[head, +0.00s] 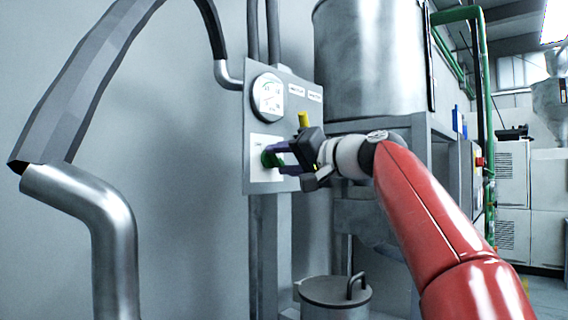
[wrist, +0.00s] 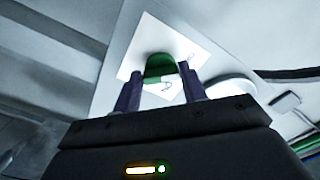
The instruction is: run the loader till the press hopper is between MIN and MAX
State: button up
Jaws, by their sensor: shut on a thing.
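A grey control panel (head: 254,110) stands left of a large steel drum (head: 368,60). On its lower white plate is a green knob (head: 268,158), partly hidden by my fingers. My gripper (head: 276,156) reaches it from the right, its purple fingers shut on the knob. The wrist view shows the green knob (wrist: 159,67) between the two fingers of my gripper (wrist: 160,82). A round gauge (head: 268,97) sits above the knob; its reading is too small to tell. A cone-bottomed vessel (head: 549,98) shows at the far right; no MIN or MAX marks are legible.
A yellow part (head: 304,120) stands up beside my gripper. A curved grey hose (head: 85,75) and a steel pipe (head: 112,230) are at the left. A lidded canister (head: 335,291) stands below. Green pipes (head: 483,110) run at the right.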

jog(key=shift+f+n, duration=0.15)
jog(key=shift+n, duration=0.15)
jog(key=o, duration=1)
jog(key=b+v, duration=0.2)
jog(key=v, duration=0.5)
jog(key=shift+s+d, duration=0.3)
jog(key=shift+d, duration=0.05)
